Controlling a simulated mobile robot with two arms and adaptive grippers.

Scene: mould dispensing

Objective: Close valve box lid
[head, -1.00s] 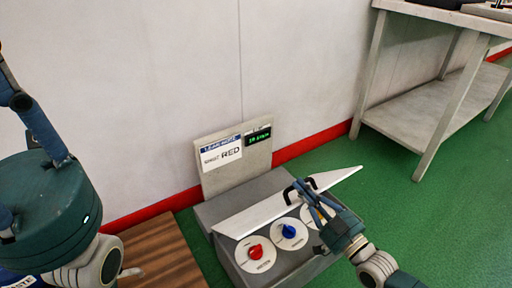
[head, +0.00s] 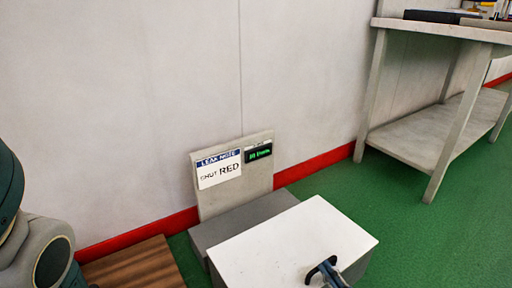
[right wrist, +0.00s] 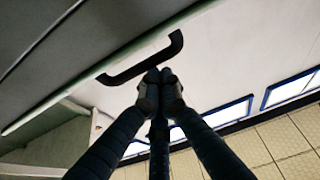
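The white lid (head: 285,245) of the valve box now lies over the box's top and hides the dials. Grey box wall (head: 357,268) shows below its right edge; I cannot tell if the lid is fully flush. The lid's black handle (head: 322,267) is near the bottom of the head view. It also crosses the right wrist view (right wrist: 140,60). My right gripper (right wrist: 160,77) has its fingers together, with the tips right at the handle's lower edge; I see no grip around the bar. My left gripper is out of view.
A grey panel (head: 265,178) with a sign reading "SHUT RED" (head: 219,171) and a green display stands behind the box against the wall. A wooden board (head: 135,268) lies at left. A table (head: 450,30) with a lower shelf stands at right. Green floor between is clear.

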